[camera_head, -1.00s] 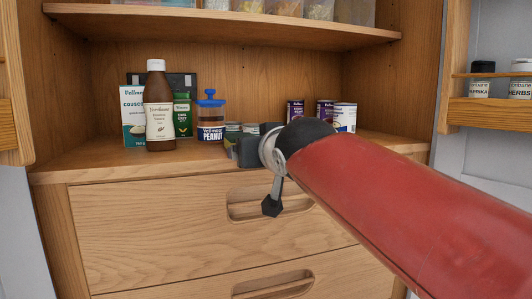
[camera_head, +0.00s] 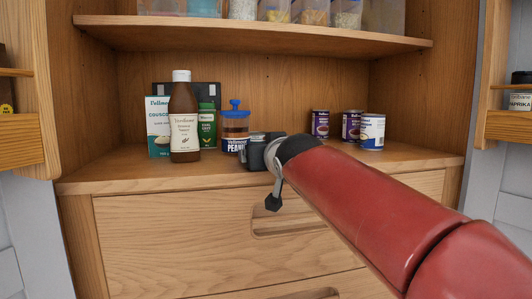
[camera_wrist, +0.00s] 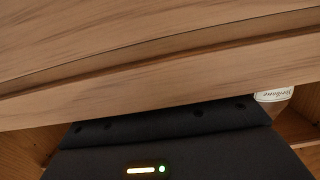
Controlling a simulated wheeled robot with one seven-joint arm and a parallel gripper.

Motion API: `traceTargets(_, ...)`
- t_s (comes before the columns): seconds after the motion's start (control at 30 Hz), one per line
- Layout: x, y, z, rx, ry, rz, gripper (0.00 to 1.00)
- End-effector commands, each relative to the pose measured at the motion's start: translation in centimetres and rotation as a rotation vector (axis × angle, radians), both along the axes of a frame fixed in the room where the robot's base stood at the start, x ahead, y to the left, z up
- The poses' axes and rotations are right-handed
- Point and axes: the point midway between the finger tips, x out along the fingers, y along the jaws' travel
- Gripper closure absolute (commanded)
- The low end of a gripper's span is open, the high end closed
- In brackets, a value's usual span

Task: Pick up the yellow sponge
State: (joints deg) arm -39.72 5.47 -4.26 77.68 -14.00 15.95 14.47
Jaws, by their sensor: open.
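I see no yellow sponge in either view. My gripper (camera_head: 259,151) is in front of the main shelf of the wooden cabinet, just right of the blue-lidded peanut jar (camera_head: 236,135) and partly covering it. It is open, and I see nothing held in it. Its fingertips are hard to make out in the head view. In the wrist view my dark gripper body fills the bottom, and the fingers do not show.
A brown sauce bottle (camera_head: 184,125), couscous box (camera_head: 158,128) and green-labelled container (camera_head: 207,128) stand left. Several cans (camera_head: 372,133) stand right. The upper shelf (camera_head: 250,33) holds clear containers. Drawers (camera_head: 170,235) lie below, with open door racks (camera_head: 505,126) at both sides.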

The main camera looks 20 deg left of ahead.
Motion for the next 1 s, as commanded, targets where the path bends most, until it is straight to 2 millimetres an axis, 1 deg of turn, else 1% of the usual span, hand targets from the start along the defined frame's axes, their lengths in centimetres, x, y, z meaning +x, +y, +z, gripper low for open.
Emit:
traceTargets(0.1, 0.50, 0.24, -0.04, 0.000, -0.001, -0.001, 0.15)
traceTargets(0.27, 0.49, 0.23, -0.09, 0.000, 0.000, -0.001, 0.15)
traceTargets(0.37, 0.49, 0.23, -0.09, 0.000, 0.000, -0.001, 0.25)
traceTargets(0.6, 0.46, 0.23, -0.09, 0.000, 0.000, -0.001, 0.57)
traceTargets(0.63, 0.46, 0.23, -0.09, 0.000, 0.000, -0.001, 0.61)
traceTargets(0.67, 0.46, 0.23, -0.09, 0.000, 0.000, -0.001, 0.62)
traceTargets(0.87, 0.46, 0.23, -0.08, 0.000, 0.000, -0.001, 0.63)
traceTargets(1.0, 0.47, 0.23, 0.32, 0.000, 0.000, -0.001, 0.63)
